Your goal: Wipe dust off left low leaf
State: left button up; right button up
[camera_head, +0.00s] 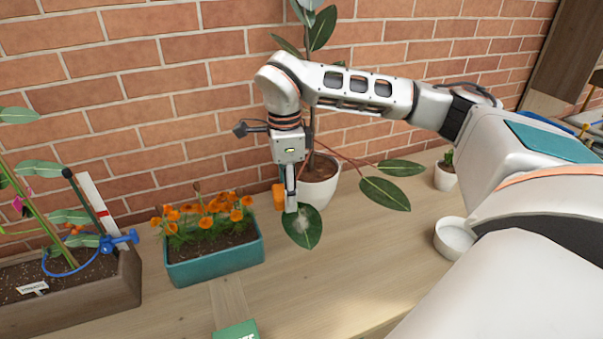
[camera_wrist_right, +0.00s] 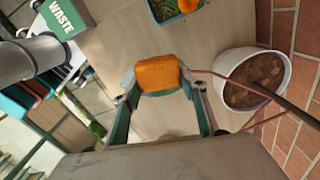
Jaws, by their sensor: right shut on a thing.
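The left low leaf (camera_head: 303,230) of the potted plant hangs in front of its white pot (camera_head: 318,190), with a pale dusty patch on its upper part. My right gripper (camera_head: 287,200) points down just above and left of this leaf and is shut on an orange sponge (camera_head: 279,197). The sponge also shows between the fingers in the right wrist view (camera_wrist_right: 158,74). Whether it touches the leaf I cannot tell. The leaf does not show clearly in the wrist view. My left gripper is not in view.
A teal planter (camera_head: 215,262) of orange flowers stands left of the leaf. Other low leaves (camera_head: 385,193) spread right of the pot. A white bowl (camera_head: 452,238) and a green waste box (camera_head: 237,331) are nearby. The front middle tabletop is clear.

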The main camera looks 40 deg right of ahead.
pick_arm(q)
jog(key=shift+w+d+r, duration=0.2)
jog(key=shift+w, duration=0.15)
pick_arm(e)
jog(key=d+m, duration=0.1)
jog(key=m, duration=0.2)
jog(key=d+r+m, duration=0.1)
jog(key=d+m, duration=0.1)
jog(key=m, duration=0.2)
jog(key=d+r+m, duration=0.1)
jog(key=m, duration=0.3)
jog(key=shift+w+d, duration=0.3)
jog(key=shift+w, duration=0.1)
